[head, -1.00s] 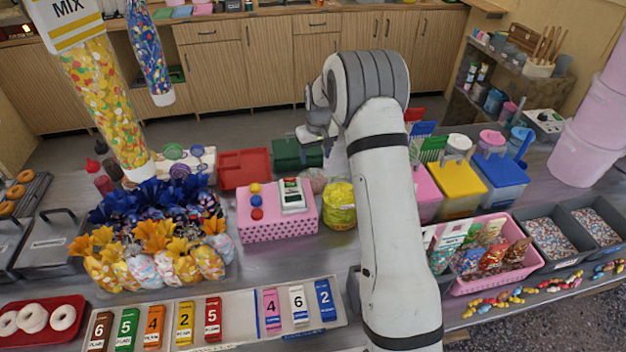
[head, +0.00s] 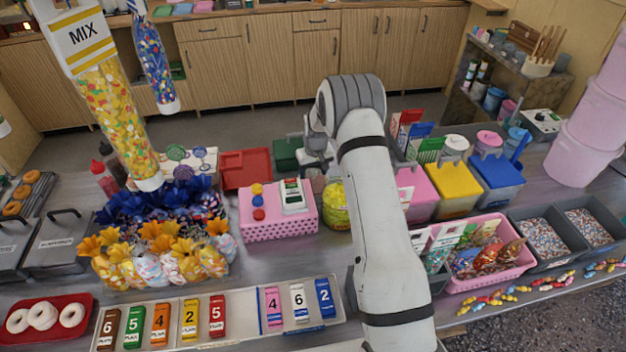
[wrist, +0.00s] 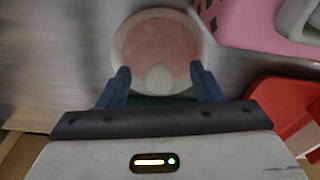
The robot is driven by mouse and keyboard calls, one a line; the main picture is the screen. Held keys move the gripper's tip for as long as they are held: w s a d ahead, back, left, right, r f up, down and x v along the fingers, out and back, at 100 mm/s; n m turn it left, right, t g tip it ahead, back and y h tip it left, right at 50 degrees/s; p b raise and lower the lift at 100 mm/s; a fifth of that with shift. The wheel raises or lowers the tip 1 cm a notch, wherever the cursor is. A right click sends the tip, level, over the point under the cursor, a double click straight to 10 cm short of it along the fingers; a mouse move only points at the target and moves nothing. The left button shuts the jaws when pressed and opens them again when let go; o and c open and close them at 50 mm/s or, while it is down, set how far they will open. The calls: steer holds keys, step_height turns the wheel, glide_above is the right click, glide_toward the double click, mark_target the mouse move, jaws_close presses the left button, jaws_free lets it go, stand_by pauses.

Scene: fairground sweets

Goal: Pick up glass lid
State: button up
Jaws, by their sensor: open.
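The glass lid (wrist: 160,42) shows in the wrist view as a round, pale rim with pinkish colour showing through. Its whitish knob (wrist: 158,78) is on the near side, between the fingertips in the picture. My gripper (wrist: 160,74) is open, with one blue finger on each side of the knob. I cannot tell whether the fingers touch the lid or how far above it they are. In the head view my arm hides most of the gripper and lid.
A pink perforated basket (head: 278,228) stands left of my arm in the head view and close to the lid in the wrist view (wrist: 250,25). A red tray (head: 245,168) and a green box (head: 287,155) lie behind. A yellow bag (head: 335,208) is close by.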

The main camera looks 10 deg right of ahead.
steer(key=shift+s, duration=0.1)
steer(key=c, duration=1.3)
